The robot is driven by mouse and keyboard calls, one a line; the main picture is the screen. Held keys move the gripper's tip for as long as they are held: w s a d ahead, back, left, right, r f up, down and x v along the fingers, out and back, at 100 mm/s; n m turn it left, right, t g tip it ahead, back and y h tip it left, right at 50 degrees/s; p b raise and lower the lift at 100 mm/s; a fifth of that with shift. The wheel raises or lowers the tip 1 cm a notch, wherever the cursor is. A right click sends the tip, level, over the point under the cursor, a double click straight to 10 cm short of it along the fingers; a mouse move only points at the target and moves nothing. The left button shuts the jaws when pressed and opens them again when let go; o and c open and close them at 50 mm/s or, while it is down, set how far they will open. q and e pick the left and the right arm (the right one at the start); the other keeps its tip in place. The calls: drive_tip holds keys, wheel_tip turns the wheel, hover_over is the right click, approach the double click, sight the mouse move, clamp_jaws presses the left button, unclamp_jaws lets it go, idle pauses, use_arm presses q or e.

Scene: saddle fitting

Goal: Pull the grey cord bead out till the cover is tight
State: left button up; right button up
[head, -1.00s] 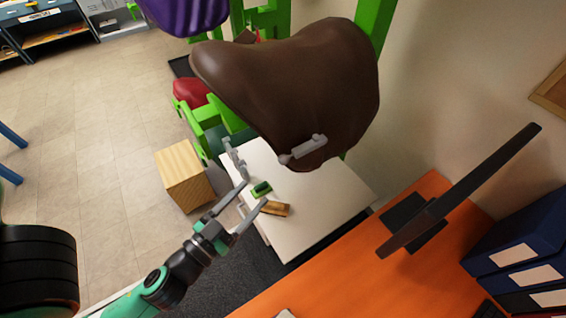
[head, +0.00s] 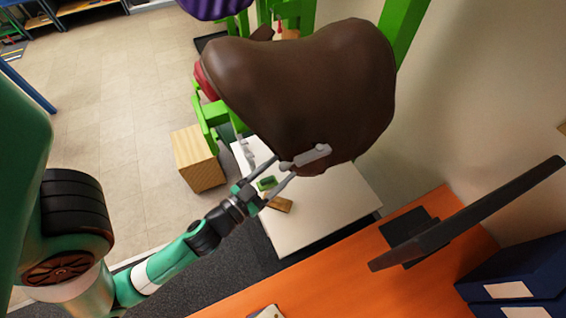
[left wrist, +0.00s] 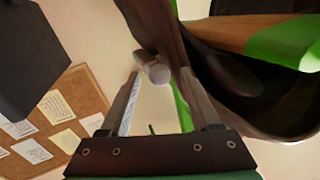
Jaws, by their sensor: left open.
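The brown saddle cover (head: 310,85) lies over the saddle on a green stand. A light grey cord holder (head: 314,155) sits at its lower edge, with the small grey cord bead (head: 286,166) at its left end. My left gripper (head: 285,167) is open, its fingertips on either side of the bead. In the left wrist view the grey bead (left wrist: 157,72) shows between the open fingers, close to the fingertips; I cannot tell if they touch it. The cord itself is too small to make out. My right gripper is not in view.
Below is a white table (head: 310,215) with a green-topped brush (head: 267,183) and a tan block (head: 278,203). A wooden box (head: 198,158) stands left of it. An orange desk (head: 350,270) with a dark monitor (head: 465,215) is at the lower right.

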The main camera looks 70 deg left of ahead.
use_arm(q)
drive_tip(key=shift+s, duration=0.1)
clamp_jaws()
idle(1.3)
